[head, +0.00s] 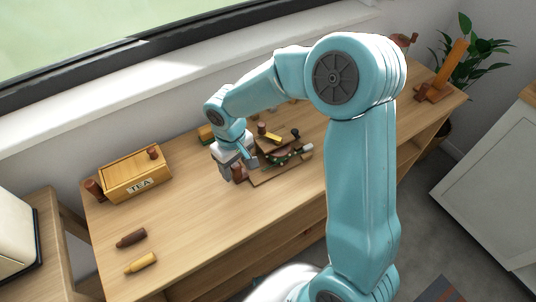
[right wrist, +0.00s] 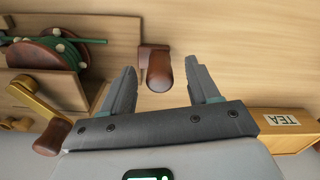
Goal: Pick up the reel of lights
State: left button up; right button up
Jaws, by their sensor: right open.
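The reel of lights (head: 282,160) has a green wound string with pale bulbs and sits in a brown wooden stand on the table. It also shows at the upper left of the right wrist view (right wrist: 62,50), partly cut off. A yellow crank (right wrist: 38,96) with a brown knob is beside it. My right gripper (head: 240,168) is open just left of the stand. In the right wrist view, a brown rounded handle (right wrist: 158,68) lies between its open fingers (right wrist: 162,80); I cannot tell whether it joins the stand. My left gripper is not in view.
A wooden TEA box (head: 138,175) stands to the left, with a brown peg beside it. A dark brown bottle-like piece (head: 131,238) and a yellow one (head: 141,263) lie at the front left. An orange-brown wooden stand (head: 440,75) and a plant are at the far right. The table's front middle is clear.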

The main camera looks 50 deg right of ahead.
notch_tip(320, 180, down, 2)
jog(key=shift+f, duration=0.15)
jog(key=shift+c, duration=0.3)
grip_shut()
